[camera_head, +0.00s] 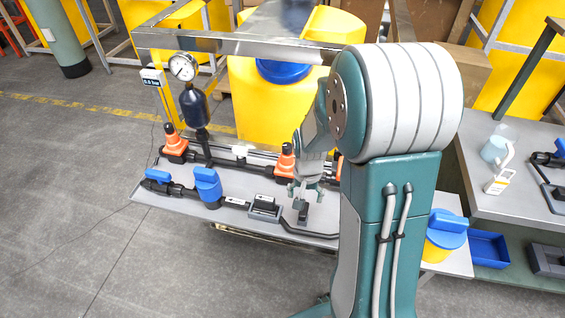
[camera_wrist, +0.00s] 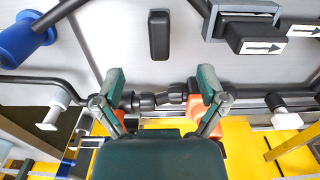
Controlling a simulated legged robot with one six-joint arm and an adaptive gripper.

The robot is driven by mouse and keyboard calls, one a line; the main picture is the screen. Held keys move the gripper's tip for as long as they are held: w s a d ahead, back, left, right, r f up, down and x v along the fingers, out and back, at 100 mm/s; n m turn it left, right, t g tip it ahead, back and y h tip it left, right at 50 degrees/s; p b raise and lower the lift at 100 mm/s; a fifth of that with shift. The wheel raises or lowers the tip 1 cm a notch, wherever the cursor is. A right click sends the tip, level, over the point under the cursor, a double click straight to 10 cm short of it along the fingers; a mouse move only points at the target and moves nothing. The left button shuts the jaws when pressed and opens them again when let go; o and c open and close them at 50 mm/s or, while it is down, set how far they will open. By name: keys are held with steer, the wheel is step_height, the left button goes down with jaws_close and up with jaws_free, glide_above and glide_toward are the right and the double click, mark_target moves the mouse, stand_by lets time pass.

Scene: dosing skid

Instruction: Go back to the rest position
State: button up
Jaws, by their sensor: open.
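My gripper (camera_head: 305,190) hangs below my arm over the grey skid panel (camera_head: 165,198), at the right of the dosing line in the head view. In the wrist view its two green fingers (camera_wrist: 161,85) stand wide apart with nothing held between them. A small black upright block (camera_wrist: 158,36) on the panel lies beyond the fingertips, and it also shows just below the gripper in the head view (camera_head: 303,212). I cannot tell how far the fingertips are above the panel. My arm hides the panel's right part in the head view.
A metal frame bar (camera_head: 230,44) crosses above the yellow tank (camera_head: 260,105). A bench (camera_head: 500,195) stands right. The floor at left is free.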

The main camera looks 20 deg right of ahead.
steer(key=shift+r, duration=0.1)
steer(key=s+a+r+n+t, duration=0.2)
steer(key=s+r, duration=0.5)
steer(key=r, duration=0.4)
steer(key=s+a+r+n+t, duration=0.3)
steer(key=s+a+r+n, duration=0.2)
steer(key=r, duration=0.6)
steer(key=shift+s+a+r+t, duration=0.3)
steer(key=shift+s+a, duration=0.85)
steer(key=shift+a, duration=0.05)
